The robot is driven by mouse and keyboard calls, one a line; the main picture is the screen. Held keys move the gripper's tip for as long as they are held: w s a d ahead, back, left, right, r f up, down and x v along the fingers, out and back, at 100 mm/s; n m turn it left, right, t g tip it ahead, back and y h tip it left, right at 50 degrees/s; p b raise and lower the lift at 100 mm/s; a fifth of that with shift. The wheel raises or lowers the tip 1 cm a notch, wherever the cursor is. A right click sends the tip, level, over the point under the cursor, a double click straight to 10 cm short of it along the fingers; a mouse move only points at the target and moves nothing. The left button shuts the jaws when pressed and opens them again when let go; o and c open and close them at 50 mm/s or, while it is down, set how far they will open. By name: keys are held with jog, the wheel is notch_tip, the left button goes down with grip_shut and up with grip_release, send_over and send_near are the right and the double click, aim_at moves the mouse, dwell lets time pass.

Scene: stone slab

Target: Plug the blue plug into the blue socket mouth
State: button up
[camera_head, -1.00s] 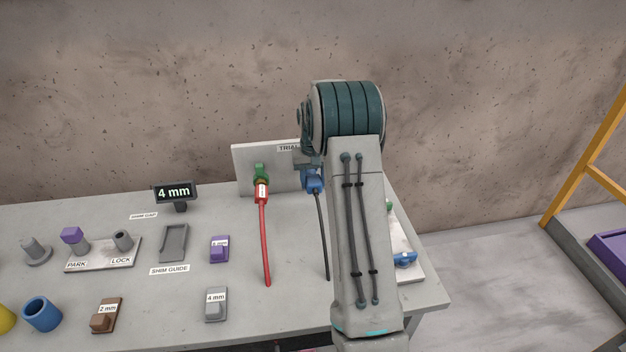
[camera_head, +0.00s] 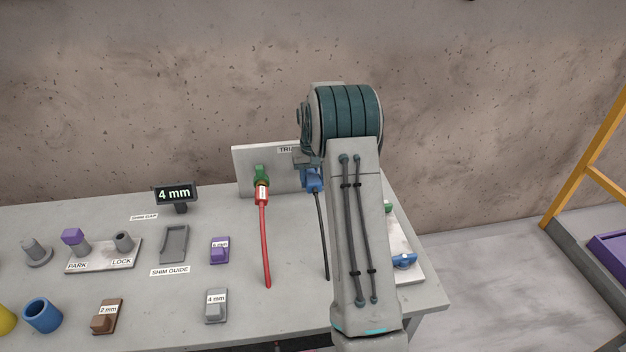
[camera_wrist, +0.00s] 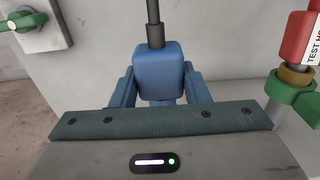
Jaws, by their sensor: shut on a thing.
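The blue plug (camera_wrist: 160,70) is in the middle of the wrist view, with its dark cable running up and away. In the head view the plug (camera_head: 313,181) shows just left of my arm, against the upright grey panel (camera_head: 245,177), its cable hanging down over the slab. My gripper (camera_wrist: 160,98) is shut on the blue plug. Blue pieces flank the plug on both sides in the wrist view; I cannot tell whether they are fingers or socket. The blue socket mouth is not clearly seen, and how deep the plug sits is hidden.
A red plug (camera_head: 263,194) with a red cable sits at the green socket (camera_head: 260,172) on the same panel, close to my gripper. A white board (camera_head: 405,240) with a blue part lies right of my arm. Shim blocks and a guide (camera_head: 174,243) stand left.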

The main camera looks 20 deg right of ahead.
aim_at(311, 171)
jog(key=shift+w+d+p, duration=0.25)
jog(key=shift+w+p, duration=0.15)
jog(key=shift+w, duration=0.45)
jog(key=shift+w, duration=0.3)
jog(key=shift+w+d+p, duration=0.2)
jog(key=shift+w+p, duration=0.15)
jog(key=shift+w, duration=0.05)
jog(key=o, duration=1.1)
notch_tip(311, 171, up, 14)
jog(key=shift+f+b, duration=0.1)
jog(key=shift+b, duration=1.1)
